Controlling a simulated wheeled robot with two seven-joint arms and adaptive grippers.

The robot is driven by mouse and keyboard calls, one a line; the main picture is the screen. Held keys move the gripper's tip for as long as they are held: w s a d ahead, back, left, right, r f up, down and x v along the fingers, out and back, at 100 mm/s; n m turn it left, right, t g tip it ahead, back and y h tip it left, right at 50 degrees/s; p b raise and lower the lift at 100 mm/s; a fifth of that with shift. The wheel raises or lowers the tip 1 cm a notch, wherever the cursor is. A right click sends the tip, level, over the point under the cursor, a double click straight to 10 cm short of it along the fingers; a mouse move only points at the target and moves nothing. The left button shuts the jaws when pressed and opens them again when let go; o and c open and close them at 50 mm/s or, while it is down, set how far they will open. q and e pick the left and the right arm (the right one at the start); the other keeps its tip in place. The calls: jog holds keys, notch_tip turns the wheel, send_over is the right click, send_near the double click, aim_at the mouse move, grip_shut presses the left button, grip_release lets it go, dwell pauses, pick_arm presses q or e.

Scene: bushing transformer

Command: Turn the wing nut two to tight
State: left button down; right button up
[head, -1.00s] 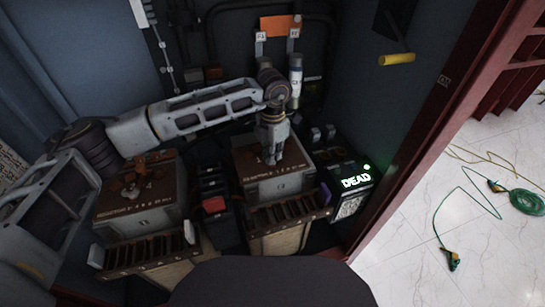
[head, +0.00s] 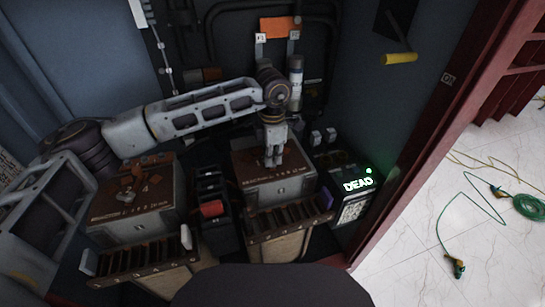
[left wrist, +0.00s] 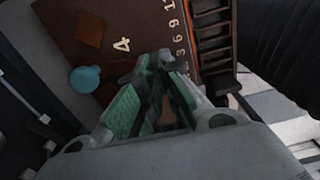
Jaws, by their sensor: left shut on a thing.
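A grey box with a brown top plate (head: 250,168) stands in the middle of the head view. My left gripper (head: 273,160) points straight down onto this plate, its fingers close together. In the left wrist view the fingers (left wrist: 160,68) converge over the brown plate (left wrist: 145,18), which bears a white 4 and a row of numbers. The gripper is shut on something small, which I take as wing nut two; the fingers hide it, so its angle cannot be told. My right gripper is in neither view.
A similar box (head: 155,205) with brown parts on top stands to the left. A black device with a red block (head: 212,208) sits between the boxes. A lit display reading DEAD (head: 358,184) stands right. A light-blue round knob (left wrist: 87,78) lies beside the fingers.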

pick_arm(q)
jog(key=c, duration=1.6)
grip_release()
notch_tip(320, 180, up, 12)
notch_tip(320, 180, up, 22)
jog(key=p, duration=2.1)
jog(key=shift+f, duration=0.25)
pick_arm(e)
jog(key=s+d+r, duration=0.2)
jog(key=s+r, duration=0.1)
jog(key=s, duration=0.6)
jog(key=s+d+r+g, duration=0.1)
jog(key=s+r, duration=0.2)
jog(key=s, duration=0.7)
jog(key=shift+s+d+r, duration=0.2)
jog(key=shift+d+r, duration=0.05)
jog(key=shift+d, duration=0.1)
